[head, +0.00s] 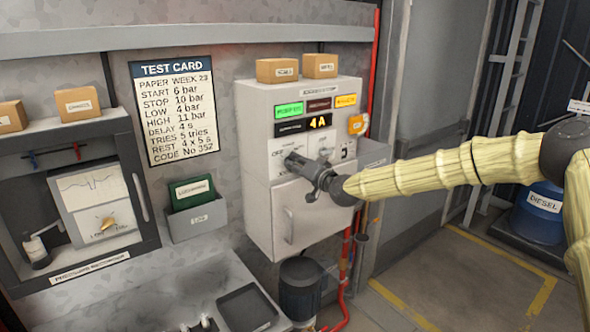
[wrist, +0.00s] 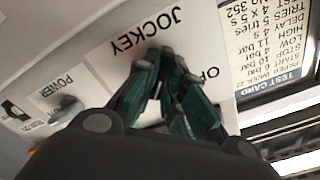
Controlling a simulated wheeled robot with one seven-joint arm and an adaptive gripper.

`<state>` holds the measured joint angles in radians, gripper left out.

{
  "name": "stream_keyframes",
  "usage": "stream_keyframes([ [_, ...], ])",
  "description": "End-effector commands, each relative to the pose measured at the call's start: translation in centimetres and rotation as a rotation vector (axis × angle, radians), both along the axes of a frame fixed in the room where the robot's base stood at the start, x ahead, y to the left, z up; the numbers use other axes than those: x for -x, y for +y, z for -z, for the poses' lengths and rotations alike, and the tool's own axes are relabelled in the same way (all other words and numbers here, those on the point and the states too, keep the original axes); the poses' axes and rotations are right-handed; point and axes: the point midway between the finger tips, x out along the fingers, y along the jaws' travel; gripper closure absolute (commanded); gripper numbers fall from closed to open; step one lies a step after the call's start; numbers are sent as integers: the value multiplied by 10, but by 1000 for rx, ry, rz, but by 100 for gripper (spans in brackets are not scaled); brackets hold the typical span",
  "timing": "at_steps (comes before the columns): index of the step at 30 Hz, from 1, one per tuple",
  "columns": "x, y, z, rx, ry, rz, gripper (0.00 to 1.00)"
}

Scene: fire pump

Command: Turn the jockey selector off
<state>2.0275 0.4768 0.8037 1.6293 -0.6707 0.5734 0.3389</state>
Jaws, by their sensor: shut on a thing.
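The jockey selector's white plate (wrist: 128,35) shows in the wrist view, upside down, with the word JOCKEY and part of OFF legible. My gripper (wrist: 163,72) is at this plate, its dark green fingers closed around the selector knob. The knob is mostly hidden between the fingers, and I cannot tell which position it points to. In the head view my gripper (head: 294,161) reaches in from the right to the front of the light grey control cabinet (head: 262,110). It covers most of the selector there.
A power switch (wrist: 66,103) sits beside the jockey plate. Green, dark red and yellow indicators and a display reading 4A (head: 320,122) are above. Two small boxes (head: 277,70) stand on the cabinet. A test card (head: 173,110) hangs left. A red pipe (head: 374,60) runs behind.

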Motion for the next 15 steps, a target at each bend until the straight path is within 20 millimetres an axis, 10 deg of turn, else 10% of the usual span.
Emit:
stream_keyframes([
  [15, 1, 1, 6, 359, -262, 1, 100],
])
